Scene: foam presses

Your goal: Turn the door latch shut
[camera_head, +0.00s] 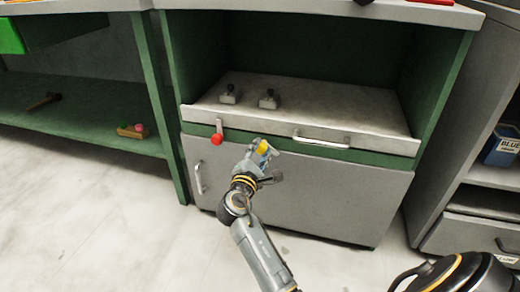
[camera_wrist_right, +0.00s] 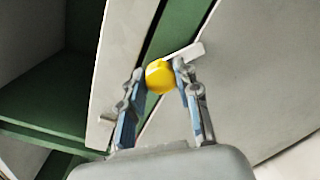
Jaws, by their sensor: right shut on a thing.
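The grey cabinet door (camera_head: 300,195) is closed flush in the front of the green cabinet. A yellow knob (camera_head: 263,147) is near the door's top edge. In the right wrist view the yellow knob (camera_wrist_right: 160,77) is between the two fingers of my right gripper (camera_wrist_right: 160,80), which is shut on it. A pale grey lever (camera_wrist_right: 187,52) runs from the knob towards the upper right, across the green strip beside a grey panel. In the head view my right gripper (camera_head: 263,155) hides most of this latch. My left gripper is not in view.
A red knob (camera_head: 216,139) on a short lever is left of my right gripper. A bar handle (camera_head: 320,141) is on the tray front, and another handle (camera_head: 199,178) on the door's left side. Two small clamps (camera_head: 268,100) stand on the tray. The floor in front is clear.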

